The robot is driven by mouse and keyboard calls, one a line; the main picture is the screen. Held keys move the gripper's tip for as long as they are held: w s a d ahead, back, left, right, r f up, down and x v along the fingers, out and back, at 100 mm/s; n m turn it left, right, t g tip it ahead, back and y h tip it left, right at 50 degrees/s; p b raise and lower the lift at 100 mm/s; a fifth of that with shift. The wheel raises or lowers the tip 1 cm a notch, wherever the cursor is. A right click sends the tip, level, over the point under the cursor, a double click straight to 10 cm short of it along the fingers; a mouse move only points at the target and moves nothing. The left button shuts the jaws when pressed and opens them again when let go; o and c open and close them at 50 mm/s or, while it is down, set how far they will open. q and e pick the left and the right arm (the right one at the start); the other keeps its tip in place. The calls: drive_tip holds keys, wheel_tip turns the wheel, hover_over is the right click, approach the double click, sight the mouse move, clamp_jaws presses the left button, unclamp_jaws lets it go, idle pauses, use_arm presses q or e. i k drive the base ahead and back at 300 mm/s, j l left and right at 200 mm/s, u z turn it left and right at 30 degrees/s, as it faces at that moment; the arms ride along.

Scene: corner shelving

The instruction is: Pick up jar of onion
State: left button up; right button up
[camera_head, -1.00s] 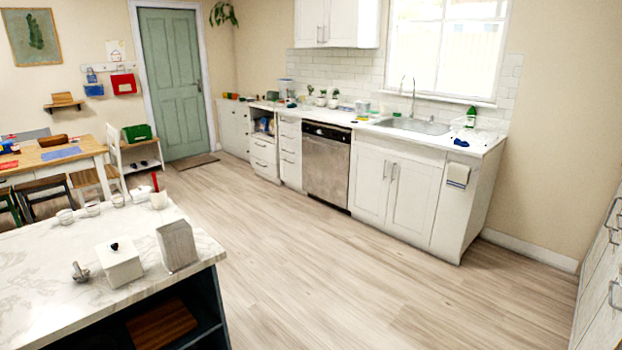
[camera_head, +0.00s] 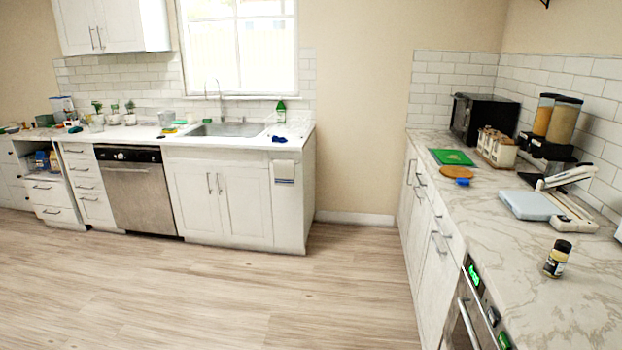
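A small jar with a black lid (camera_head: 557,259) stands upright on the marble counter at the right, near its front edge. It has a dark label and pale contents; the label is too small to read, so I cannot tell if it holds onion. Neither of my grippers is in view.
The right counter (camera_head: 490,215) also holds a scale-like device (camera_head: 530,204), a green board (camera_head: 452,157), a black microwave (camera_head: 484,118) and dispensers (camera_head: 562,122). An oven (camera_head: 470,318) sits below. The sink counter (camera_head: 298,134) is at the back. The wooden floor (camera_head: 230,290) is clear.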

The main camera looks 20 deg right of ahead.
sight(555, 264)
drive_tip(key=i+z, duration=0.15)
drive_tip(key=z, duration=0.25)
drive_tip(key=i+j+z, duration=0.1)
drive_tip(key=z, duration=0.35)
drive_tip(key=i+j+z, duration=0.1)
drive_tip(key=z, duration=0.3)
drive_tip(key=i+j+z, duration=0.2)
drive_tip(key=z, duration=0.2)
drive_tip(key=i+j+z, duration=0.1)
drive_tip(key=z, duration=0.35)
drive_tip(key=j+z, duration=0.25)
drive_tip(key=z, duration=0.15)
drive_tip(key=i+j+z, duration=0.1)
drive_tip(key=j+z, duration=0.3)
drive_tip(key=i+j+z, duration=0.1)
drive_tip(key=j+z, duration=0.75)
drive_tip(key=j, duration=0.4)
drive_tip(key=k, duration=0.05)
